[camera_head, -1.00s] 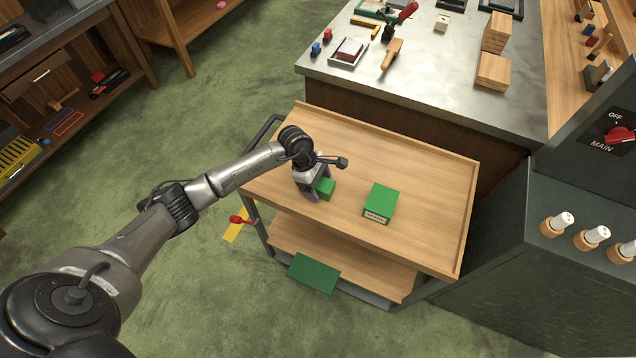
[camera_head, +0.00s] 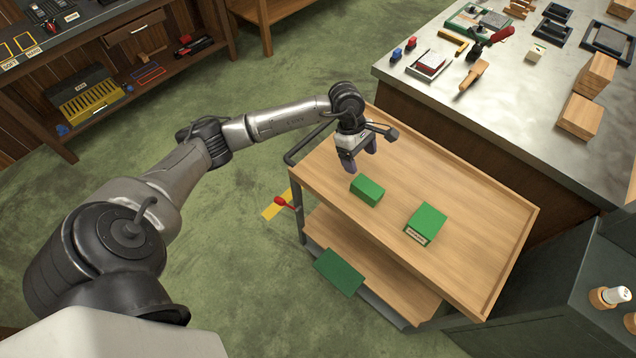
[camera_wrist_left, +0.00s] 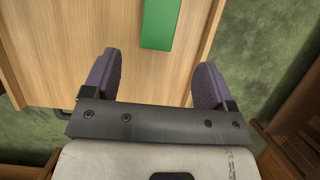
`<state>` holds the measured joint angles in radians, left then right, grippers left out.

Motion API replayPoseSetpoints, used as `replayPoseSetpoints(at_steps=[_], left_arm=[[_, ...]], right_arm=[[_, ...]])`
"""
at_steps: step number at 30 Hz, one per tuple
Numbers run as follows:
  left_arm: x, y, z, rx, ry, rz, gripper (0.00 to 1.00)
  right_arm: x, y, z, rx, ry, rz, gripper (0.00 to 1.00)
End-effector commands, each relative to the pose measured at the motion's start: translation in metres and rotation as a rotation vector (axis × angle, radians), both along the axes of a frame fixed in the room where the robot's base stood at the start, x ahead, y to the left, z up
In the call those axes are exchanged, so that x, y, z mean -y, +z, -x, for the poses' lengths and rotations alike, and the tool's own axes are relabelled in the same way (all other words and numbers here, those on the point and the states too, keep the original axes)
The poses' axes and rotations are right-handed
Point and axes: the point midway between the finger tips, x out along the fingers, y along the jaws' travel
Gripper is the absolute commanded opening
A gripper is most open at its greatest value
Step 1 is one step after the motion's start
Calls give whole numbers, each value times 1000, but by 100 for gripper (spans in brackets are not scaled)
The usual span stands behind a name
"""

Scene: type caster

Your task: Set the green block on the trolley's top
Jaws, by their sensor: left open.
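The plain green block (camera_head: 367,190) lies flat on the wooden top of the trolley (camera_head: 458,205), left of the middle. In the left wrist view the green block (camera_wrist_left: 160,22) shows at the top edge, partly cut off, ahead of the fingers. My left gripper (camera_head: 360,165) is open and empty above the trolley top, just behind the block and apart from it. Its two purple-grey fingers also show in the wrist view (camera_wrist_left: 155,78), with bare wood between them. My right gripper is not in view.
A green box with a white label (camera_head: 425,222) stands on the trolley top, right of the block. A green panel (camera_head: 339,271) is low by the lower shelf. A red-knobbed lever (camera_head: 281,202) sticks out at the trolley's left. A metal-topped bench (camera_head: 500,100) stands behind.

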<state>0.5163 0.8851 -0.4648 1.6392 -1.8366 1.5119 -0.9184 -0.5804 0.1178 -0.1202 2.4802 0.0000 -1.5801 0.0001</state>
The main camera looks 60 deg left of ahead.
Motion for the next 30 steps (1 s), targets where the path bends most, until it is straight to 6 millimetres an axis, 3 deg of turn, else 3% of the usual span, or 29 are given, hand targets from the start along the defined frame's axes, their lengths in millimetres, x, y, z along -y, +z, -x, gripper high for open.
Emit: replayPoseSetpoints(at_steps=[4,7,12,16,19,23,26,30], left_arm=[[18,-3,0,21,9,68,78],[60,-5,1,65,45,237,78],[153,18,9,117,239,751,78],[191,52,16,75,501,1179,78],[194,73,20,-5,754,1483,78],[175,78,28,-158,1148,1821,78],[152,62,40,-306,1501,2021,78],[125,15,75,-542,2060,2176,78]], right_arm=[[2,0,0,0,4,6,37],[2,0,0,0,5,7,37],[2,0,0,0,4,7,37],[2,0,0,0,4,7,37],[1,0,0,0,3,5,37],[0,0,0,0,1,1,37],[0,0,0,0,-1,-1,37],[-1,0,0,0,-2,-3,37]])
